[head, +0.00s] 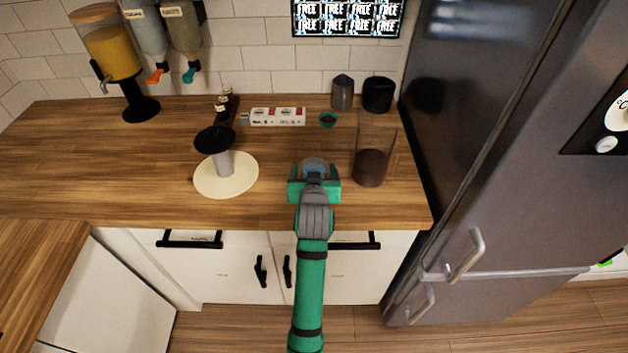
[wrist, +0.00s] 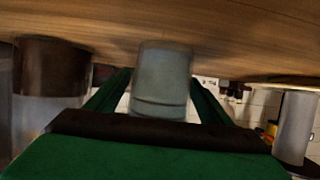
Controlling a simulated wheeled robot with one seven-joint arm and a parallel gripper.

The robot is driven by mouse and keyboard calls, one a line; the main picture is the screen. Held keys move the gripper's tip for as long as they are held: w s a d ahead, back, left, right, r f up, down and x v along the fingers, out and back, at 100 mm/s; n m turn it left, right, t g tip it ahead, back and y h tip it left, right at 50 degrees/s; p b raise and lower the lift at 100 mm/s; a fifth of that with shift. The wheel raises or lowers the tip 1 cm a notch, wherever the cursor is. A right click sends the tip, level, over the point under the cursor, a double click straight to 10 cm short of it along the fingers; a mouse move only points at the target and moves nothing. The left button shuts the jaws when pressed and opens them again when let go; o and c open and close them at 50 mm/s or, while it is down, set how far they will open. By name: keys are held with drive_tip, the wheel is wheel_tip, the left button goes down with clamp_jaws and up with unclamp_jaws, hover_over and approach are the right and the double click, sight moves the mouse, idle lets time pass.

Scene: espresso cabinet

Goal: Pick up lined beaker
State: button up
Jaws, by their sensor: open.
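A grey translucent beaker with dark lines around it, which looks like the lined beaker (wrist: 162,72), stands between the two green fingers of my gripper (wrist: 160,88) in the wrist view, which shows the scene upside down. In the head view my gripper (head: 314,182) is low over the front of the counter. The bluish-grey top of the beaker (head: 314,165) shows just beyond it. The fingers are open, one on each side of the beaker. I cannot tell whether either finger touches it. Its lower part is hidden in the head view.
A tall clear container with brown contents (head: 370,167) stands close to the right. A round cream plate (head: 240,187) with a black-topped grey item is to the left. The left counter is mostly clear.

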drive_tip(key=shift+c, duration=0.3)
drive_tip(key=c, duration=1)
drive_tip(key=shift+c, duration=0.2)
drive_tip(key=shift+r, duration=0.25)
